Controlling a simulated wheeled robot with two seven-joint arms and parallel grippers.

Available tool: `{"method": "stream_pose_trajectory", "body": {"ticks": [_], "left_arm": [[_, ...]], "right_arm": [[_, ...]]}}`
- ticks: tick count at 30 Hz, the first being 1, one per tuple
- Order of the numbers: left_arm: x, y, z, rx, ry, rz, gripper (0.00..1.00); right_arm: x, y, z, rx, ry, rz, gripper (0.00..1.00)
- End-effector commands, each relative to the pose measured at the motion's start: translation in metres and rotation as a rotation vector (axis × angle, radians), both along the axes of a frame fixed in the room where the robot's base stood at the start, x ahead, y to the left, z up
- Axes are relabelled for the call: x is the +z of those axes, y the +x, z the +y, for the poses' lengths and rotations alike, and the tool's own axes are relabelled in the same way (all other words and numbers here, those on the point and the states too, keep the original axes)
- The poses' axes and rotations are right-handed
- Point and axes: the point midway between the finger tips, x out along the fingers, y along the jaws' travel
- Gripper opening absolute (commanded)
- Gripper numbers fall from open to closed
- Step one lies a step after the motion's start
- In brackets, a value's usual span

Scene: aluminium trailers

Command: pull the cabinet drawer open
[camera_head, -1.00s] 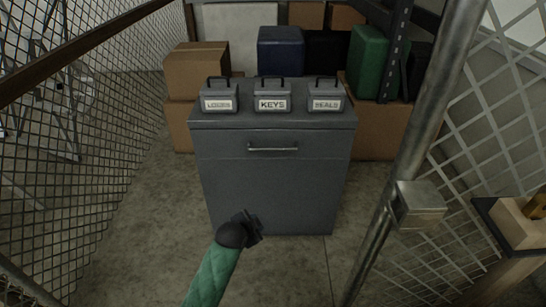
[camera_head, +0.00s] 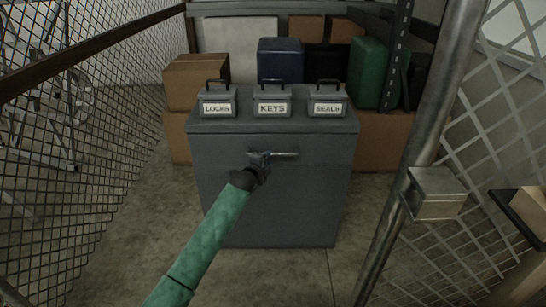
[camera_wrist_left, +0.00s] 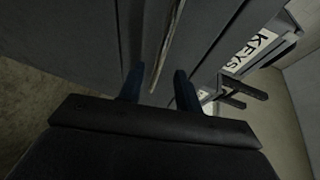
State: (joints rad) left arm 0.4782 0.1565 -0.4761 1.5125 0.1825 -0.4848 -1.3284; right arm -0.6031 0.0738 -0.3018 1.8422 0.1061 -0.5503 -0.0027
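The grey cabinet (camera_head: 270,205) stands straight ahead, its wide top drawer shut flush with the front. The drawer's horizontal bar handle (camera_head: 286,155) shows on its right part in the head view; my left gripper covers its left part. My left gripper (camera_head: 262,157) is at the handle. In the left wrist view, its two blue fingers (camera_wrist_left: 158,88) are apart, and the handle bar (camera_wrist_left: 168,45) runs down toward the gap between them. I cannot tell whether either finger touches the bar. My right gripper is not in view.
Three small grey boxes, labelled LOCKS (camera_head: 217,101), KEYS (camera_head: 271,101) and SEALS (camera_head: 327,102), stand on the cabinet top. Wire mesh (camera_head: 85,150) runs along the left. A metal post (camera_head: 410,165) with a box (camera_head: 436,193) stands at the right. Floor before the cabinet is clear.

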Motion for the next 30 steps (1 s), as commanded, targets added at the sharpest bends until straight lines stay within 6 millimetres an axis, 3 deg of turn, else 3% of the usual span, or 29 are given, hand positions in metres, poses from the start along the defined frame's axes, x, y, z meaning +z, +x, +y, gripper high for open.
{"method": "stream_pose_trajectory", "body": {"ticks": [12, 23, 24, 29, 30], "left_arm": [[-0.01, 0.048, -0.021, 0.0, -0.002, 0.002, 0.34], [-0.011, 0.053, -0.023, 0.0, -0.002, 0.003, 0.34], [-0.011, 0.053, -0.023, 0.0, -0.002, 0.003, 0.32], [-0.011, 0.053, -0.023, 0.0, -0.002, 0.003, 0.01], [-0.011, 0.053, -0.023, 0.0, -0.002, 0.003, 0.0]], "right_arm": [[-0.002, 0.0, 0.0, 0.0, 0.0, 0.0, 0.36], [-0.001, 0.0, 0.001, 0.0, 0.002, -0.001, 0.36], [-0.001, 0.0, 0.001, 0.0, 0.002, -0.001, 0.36], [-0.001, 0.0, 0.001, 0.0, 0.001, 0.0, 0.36], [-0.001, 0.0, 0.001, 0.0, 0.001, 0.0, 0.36]]}}
